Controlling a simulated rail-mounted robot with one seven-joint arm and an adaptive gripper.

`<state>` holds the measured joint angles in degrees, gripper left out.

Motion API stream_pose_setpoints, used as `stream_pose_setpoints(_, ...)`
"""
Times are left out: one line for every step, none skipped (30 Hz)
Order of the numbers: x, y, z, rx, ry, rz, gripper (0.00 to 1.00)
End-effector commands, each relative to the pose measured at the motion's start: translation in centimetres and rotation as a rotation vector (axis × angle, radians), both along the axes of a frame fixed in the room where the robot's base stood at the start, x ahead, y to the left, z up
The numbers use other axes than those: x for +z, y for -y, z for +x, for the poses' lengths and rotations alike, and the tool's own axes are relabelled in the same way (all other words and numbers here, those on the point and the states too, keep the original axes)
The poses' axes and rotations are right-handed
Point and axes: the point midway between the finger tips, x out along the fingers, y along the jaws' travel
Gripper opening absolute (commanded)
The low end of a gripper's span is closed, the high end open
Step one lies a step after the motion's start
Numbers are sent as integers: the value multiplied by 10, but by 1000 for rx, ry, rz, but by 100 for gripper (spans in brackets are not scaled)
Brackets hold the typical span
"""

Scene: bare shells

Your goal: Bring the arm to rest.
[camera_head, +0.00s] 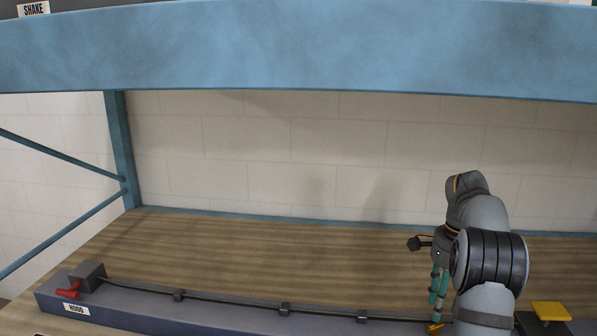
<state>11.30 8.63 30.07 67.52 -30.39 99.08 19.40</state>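My arm stands at the right of the head view, bent over at the top, with its end hanging down. My gripper (437,298) points downward with its teal fingers close together in the picture. It is over the dark blue-grey ledge at the shelf's front. The fingertips appear near a small yellow piece (435,328) low in the view; whether they touch it I cannot tell. The gap between the fingers is too small in this view to tell whether the gripper is open or shut. Nothing clearly shows between them.
A wooden shelf (250,250) is bare behind the ledge (200,312). A blue beam (300,50) crosses above. A grey box with a red handle (68,292) and a thin rod (230,299) lie along the ledge. A yellow flap (551,311) is at right.

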Motion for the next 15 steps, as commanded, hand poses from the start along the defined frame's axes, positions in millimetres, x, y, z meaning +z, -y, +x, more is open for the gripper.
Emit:
stream_pose_setpoints(-10,0,-1,-1,-5,2,38)
stream_pose_setpoints(-16,0,-1,-1,-5,1,38)
stream_pose_setpoints(-23,-1,-1,-1,-4,3,38)
stream_pose_setpoints(-28,-1,-1,0,-5,1,38)
stream_pose_setpoints(-33,0,-1,0,-4,2,38)
stream_pose_setpoints(-39,-1,-1,-2,-3,2,38)
stream_pose_setpoints(-43,0,-1,-2,-3,1,38)
stream_pose_setpoints(-46,0,-1,-1,-2,0,38)
stream_pose_setpoints(-50,0,-1,-1,-2,2,38)
stream_pose_setpoints(-53,0,0,-1,-1,1,38)
stream_pose_setpoints(-56,0,0,-1,-2,2,38)
stream_pose_setpoints(-58,0,0,-1,-1,1,38)
stream_pose_setpoints(-60,0,0,-1,-1,0,38)
stream_pose_setpoints(-61,0,0,-2,-1,0,38)
stream_pose_setpoints(-62,0,0,-2,0,0,38)
